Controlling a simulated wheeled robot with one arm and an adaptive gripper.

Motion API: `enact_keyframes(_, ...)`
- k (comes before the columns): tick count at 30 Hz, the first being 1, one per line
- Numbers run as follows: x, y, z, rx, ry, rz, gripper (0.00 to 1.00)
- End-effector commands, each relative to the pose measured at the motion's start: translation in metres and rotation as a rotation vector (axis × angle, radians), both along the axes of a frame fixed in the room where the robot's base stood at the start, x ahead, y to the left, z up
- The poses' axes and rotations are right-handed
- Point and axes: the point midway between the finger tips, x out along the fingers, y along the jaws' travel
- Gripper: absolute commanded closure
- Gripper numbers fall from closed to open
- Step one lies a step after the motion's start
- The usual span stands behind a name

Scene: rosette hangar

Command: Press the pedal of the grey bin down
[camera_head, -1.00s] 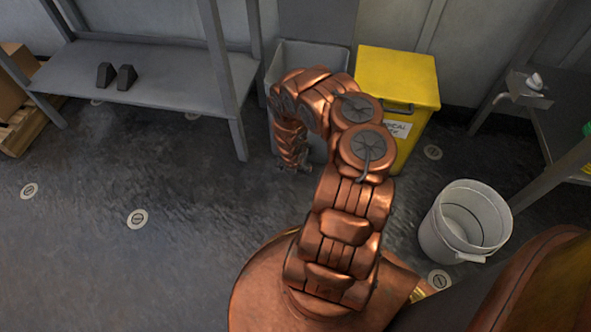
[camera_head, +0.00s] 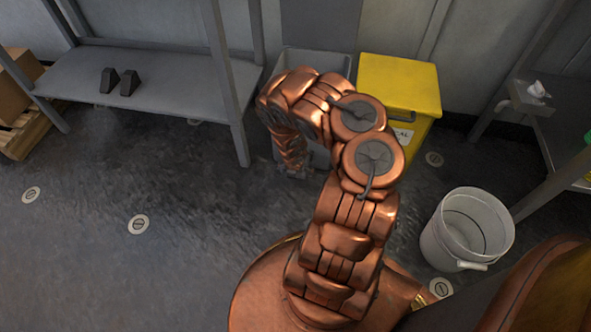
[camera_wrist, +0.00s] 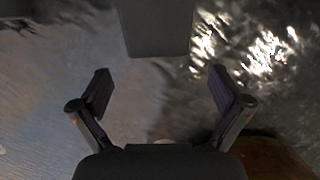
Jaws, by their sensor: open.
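The grey bin (camera_head: 316,61) stands against the back wall, left of the yellow bin, largely hidden behind my arm. A dark grey panel rises behind it; I cannot tell whether this is its lid. My gripper (camera_wrist: 160,84) points down low in front of the bin. In the wrist view its two fingers are spread apart with nothing between the tips. A dark grey block (camera_wrist: 155,28) juts in from the top of that view, just beyond the fingertips; it may be the pedal, but I cannot tell, nor whether anything touches it. The head view hides the pedal area.
The yellow bin (camera_head: 400,85) stands close on the right. A white bucket (camera_head: 468,229) is on the floor at right. A grey shelf (camera_head: 150,82) with two dark wedges stands at left; a bench (camera_head: 555,130) is at far right. The floor at left is open.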

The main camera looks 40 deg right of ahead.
Motion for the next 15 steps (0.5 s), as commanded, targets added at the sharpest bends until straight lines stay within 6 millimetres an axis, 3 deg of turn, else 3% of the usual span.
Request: enact_keyframes(15, -0.005, 0.005, 0.024, 0.001, 0.002, -0.001, 0.00)
